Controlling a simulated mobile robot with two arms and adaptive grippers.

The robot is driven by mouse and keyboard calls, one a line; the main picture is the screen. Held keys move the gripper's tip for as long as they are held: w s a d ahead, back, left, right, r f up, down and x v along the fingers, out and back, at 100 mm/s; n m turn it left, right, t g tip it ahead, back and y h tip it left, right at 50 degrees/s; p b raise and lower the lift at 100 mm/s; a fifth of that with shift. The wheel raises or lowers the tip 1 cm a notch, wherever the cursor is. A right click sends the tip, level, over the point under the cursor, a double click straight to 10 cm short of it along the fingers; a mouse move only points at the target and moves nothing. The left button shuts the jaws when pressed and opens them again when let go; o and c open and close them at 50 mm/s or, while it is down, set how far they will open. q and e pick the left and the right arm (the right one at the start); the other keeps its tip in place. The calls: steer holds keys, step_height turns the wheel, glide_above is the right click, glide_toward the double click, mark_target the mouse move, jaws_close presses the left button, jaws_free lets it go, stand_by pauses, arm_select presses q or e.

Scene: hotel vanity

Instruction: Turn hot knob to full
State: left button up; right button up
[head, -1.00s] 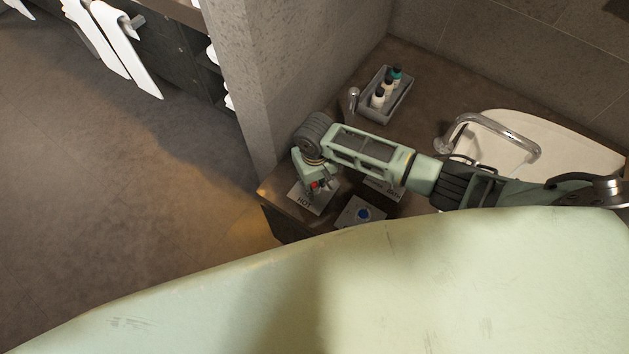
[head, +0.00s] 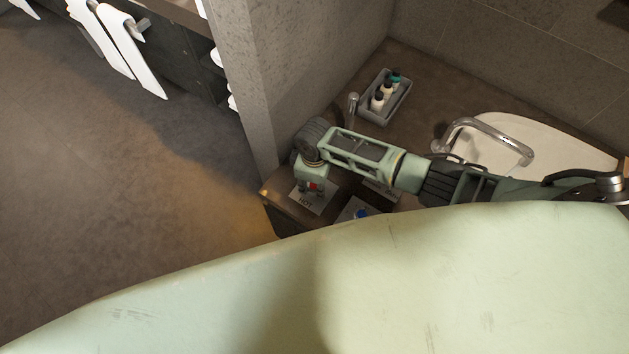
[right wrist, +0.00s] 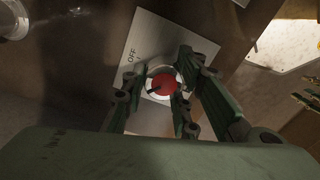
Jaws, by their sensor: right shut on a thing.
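The red hot knob (right wrist: 163,83) has a dark pointer mark and a pale ring around it. It sits on a white plate (right wrist: 150,38) that reads "OFF" in the right wrist view and "HOT" in the head view (head: 304,203). My right gripper (right wrist: 158,97) is shut on the knob, one finger on each side of it. In the head view the right gripper (head: 313,187) points down over the plate and partly hides the red knob. A blue knob (head: 361,213) stands on another plate to the right. My left gripper is not in view.
A grey tray (head: 369,114) with several small bottles stands at the back of the dark counter. A chrome faucet (head: 487,130) arches over the white basin (head: 590,151). A wall (head: 255,70) rises beside the counter's left end. Towels (head: 133,52) hang at upper left.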

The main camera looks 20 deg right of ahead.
steer(key=n, duration=0.3)
steer(key=w+n, duration=0.1)
steer(key=shift+d+r, duration=0.15)
steer(key=shift+d, duration=0.1)
steer(key=shift+a+n, duration=0.15)
steer(key=shift+n, duration=1.65)
steer(key=shift+a, duration=0.15)
steer(key=o, duration=1)
steer(key=shift+s, duration=0.2)
step_height(320, 180, up, 12)
